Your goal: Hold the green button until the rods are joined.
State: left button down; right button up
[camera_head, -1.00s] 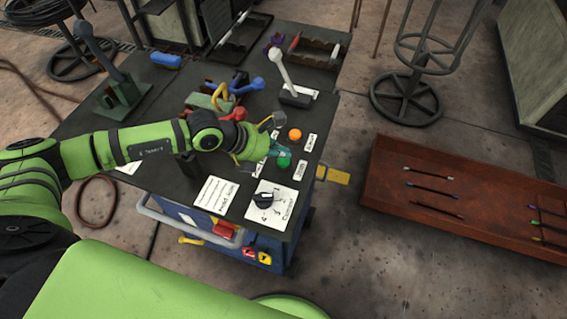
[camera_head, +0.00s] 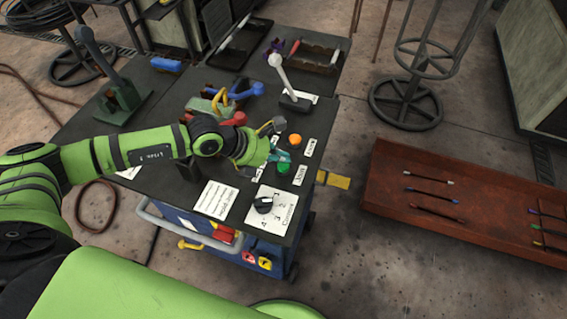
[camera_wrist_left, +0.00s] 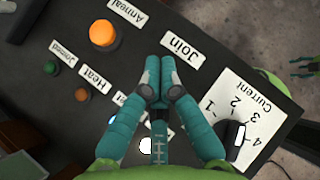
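The green button (camera_head: 284,169) is on the dark cart top (camera_head: 163,109), below the orange button (camera_head: 295,139) in the head view. My left gripper (camera_head: 282,157) is at the green button, its teal fingertips over or against it. In the left wrist view the fingertips (camera_wrist_left: 160,85) are closed together just below the "Join" label (camera_wrist_left: 182,47) and hide the button. I cannot tell whether it is pressed down. No rod shows between the fingers. A green lamp (camera_wrist_left: 52,68) is by the "Joined" label (camera_wrist_left: 63,48).
A current knob (camera_head: 263,205) sits near the cart's front edge. A clamp with yellow, blue and red handles (camera_head: 218,103) and a white-handled lever (camera_head: 281,75) stand behind the gripper. A rust-red tray (camera_head: 470,220) with several coloured rods is on the right.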

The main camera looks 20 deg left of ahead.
aim_at(281, 166)
pick_arm(q)
jog(key=shift+f, duration=0.15)
jog(key=shift+f+b, duration=0.3)
jog(key=shift+b, duration=0.05)
jog(key=shift+f+b, duration=0.45)
jog(key=shift+f, duration=0.1)
dwell(2.3)
jog(key=shift+r, duration=0.1)
dwell(0.4)
jog(key=shift+r+p, duration=0.75)
jog(key=shift+r, duration=0.15)
notch_tip(281, 166, up, 5)
jog(key=p, duration=0.4)
